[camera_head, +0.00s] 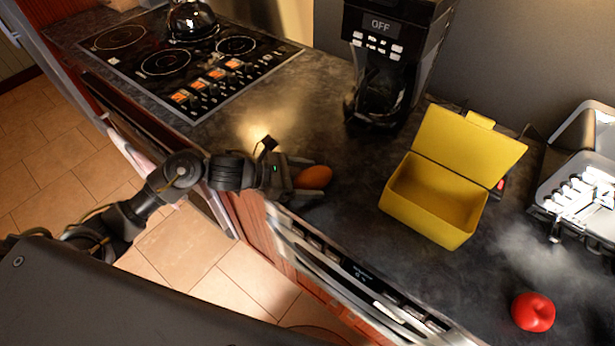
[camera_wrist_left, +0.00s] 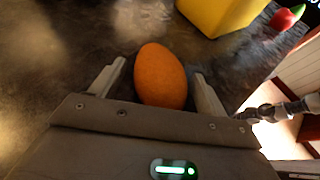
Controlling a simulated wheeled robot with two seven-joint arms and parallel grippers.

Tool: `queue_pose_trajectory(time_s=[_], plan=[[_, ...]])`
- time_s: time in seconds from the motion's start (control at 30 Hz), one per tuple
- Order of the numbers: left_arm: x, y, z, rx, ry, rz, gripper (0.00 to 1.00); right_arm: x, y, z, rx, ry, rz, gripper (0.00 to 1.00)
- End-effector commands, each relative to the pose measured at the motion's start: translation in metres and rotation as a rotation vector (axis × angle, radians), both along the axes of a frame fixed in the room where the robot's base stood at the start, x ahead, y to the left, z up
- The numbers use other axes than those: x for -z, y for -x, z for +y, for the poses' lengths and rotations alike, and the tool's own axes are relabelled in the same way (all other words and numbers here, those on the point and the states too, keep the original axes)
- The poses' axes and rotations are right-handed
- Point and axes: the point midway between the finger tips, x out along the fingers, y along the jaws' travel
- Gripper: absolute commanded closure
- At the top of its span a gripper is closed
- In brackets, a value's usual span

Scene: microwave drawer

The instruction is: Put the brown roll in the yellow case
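The brown roll (camera_head: 314,177), an orange-brown oval, lies on the dark counter near its front edge. My left gripper (camera_head: 305,179) is at the roll, with its fingers on either side of it. In the left wrist view the roll (camera_wrist_left: 160,76) sits between the open fingers, with a gap visible on each side. The yellow case (camera_head: 428,200) stands on the counter to the right, its lid raised and its inside empty. A corner of the case (camera_wrist_left: 222,14) also shows at the top of the left wrist view.
A coffee maker (camera_head: 392,65) stands behind, between the stove (camera_head: 190,60) and the case. A red apple (camera_head: 533,312) lies at the front right. A dish rack (camera_head: 580,185) is at the far right. The counter between roll and case is clear.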

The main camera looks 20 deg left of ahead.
Motion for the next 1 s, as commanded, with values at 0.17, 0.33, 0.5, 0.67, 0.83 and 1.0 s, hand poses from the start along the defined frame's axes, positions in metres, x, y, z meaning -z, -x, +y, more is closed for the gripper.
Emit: queue_pose_trajectory(time_s=[0.17,0.33,0.5,0.67,0.83,1.0], plan=[[0.0,0.0,0.0,0.0,0.0,0.0,0.25,0.0,0.0,0.0,0.0,0.0,0.0,0.64],[-0.003,0.002,0.004,-0.001,-0.002,-0.001,0.25,-0.003,0.0,0.0,0.0,0.0,0.0,0.64],[-0.013,0.016,0.032,0.001,-0.006,-0.004,0.25,0.01,0.001,0.0,0.0,0.0,0.001,0.64],[-0.026,0.031,0.062,-0.001,-0.005,-0.001,0.25,0.021,0.001,0.0,0.0,0.0,0.001,0.64],[-0.038,0.043,0.085,-0.001,-0.004,0.0,0.25,0.029,0.001,0.0,0.0,0.0,0.001,0.64],[-0.046,0.05,0.096,0.0,-0.002,0.001,0.25,0.032,0.001,0.0,0.0,0.0,0.001,0.64]])
